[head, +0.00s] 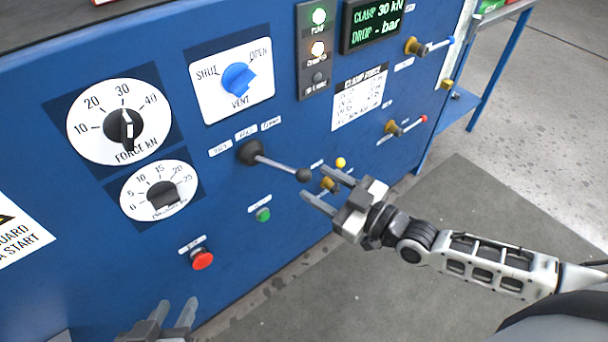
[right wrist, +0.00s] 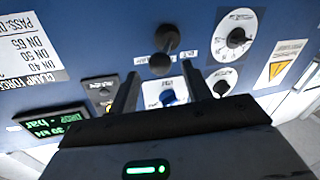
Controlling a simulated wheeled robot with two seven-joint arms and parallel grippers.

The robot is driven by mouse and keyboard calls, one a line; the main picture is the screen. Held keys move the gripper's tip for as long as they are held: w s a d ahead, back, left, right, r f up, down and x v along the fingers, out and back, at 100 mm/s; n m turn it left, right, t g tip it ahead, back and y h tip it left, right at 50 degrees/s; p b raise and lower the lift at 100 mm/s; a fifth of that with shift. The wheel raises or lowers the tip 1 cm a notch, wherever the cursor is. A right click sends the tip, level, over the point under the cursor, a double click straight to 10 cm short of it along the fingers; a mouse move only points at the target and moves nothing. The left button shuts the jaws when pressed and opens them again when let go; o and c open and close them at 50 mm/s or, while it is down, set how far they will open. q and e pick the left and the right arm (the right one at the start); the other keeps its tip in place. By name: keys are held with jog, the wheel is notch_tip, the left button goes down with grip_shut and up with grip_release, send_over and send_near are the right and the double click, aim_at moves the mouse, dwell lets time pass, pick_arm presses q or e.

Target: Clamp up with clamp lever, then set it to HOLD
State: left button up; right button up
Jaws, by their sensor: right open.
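The clamp lever (head: 275,163) is a metal rod with a black ball knob on a black pivot on the blue panel. In the head view it points right and slightly down, below three small white labels too small to read surely. My right gripper (head: 322,186) is open, its fingertips just right of the knob. In the right wrist view the knob (right wrist: 160,63) shows between the spread fingers (right wrist: 160,70), apparently not gripped. My left gripper (head: 177,304) is at the bottom edge, fingers apart and empty. The display (head: 375,22) reads CLAMP 30 kN, DROP - bar.
Around the lever are a force dial (head: 122,122), a smaller dial (head: 160,192), a blue vent knob (head: 238,79), a green button (head: 263,215) and a red button (head: 202,259). Brass valves (head: 415,46) sit on the right. Two indicator lamps (head: 318,48) are lit.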

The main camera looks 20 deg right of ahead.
aim_at(304, 176)
jog(key=shift+x, duration=2.35)
